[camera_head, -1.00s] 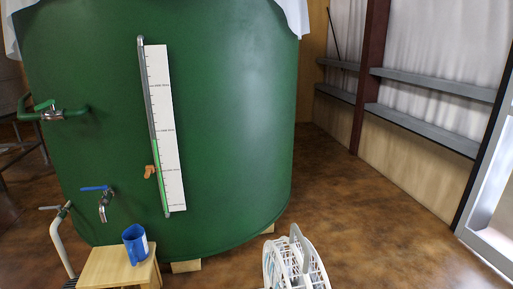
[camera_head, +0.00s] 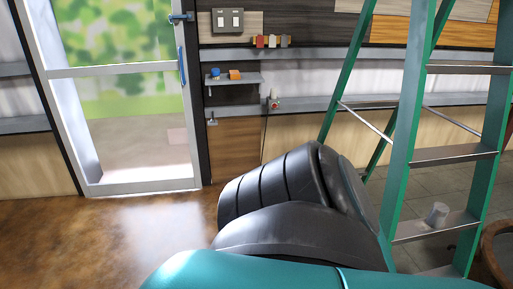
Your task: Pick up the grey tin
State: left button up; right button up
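A small light-grey cylinder (camera_head: 437,215), which looks like the grey tin, stands on a low step of the green stepladder (camera_head: 397,150) at the right. It is small in the view, and I cannot make out its details. Neither of my grippers shows in this view.
A large black ribbed object (camera_head: 275,185) and a teal surface (camera_head: 260,272) fill the lower middle, left of the ladder. A brown round rim (camera_head: 492,262) stands at the lower right. Shelves with small items line the wall. A glass door (camera_head: 120,110) and clear brown floor (camera_head: 90,235) lie left.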

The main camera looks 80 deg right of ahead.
aim_at(438, 212)
jog(key=z, duration=4)
jog(key=i+l+u, duration=0.1)
jog(key=u, duration=0.4)
jog(key=i+l+u, duration=0.15)
jog(key=u, duration=0.3)
jog(key=i+l+u, duration=0.15)
jog(key=l, duration=0.15)
jog(key=i+l+u, duration=0.1)
jog(key=l, duration=0.2)
jog(key=i+l+u, duration=0.15)
jog(key=l, duration=0.15)
jog(key=i+l, duration=0.15)
jog(key=l, duration=0.25)
jog(key=i+l, duration=0.15)
jog(key=l, duration=0.2)
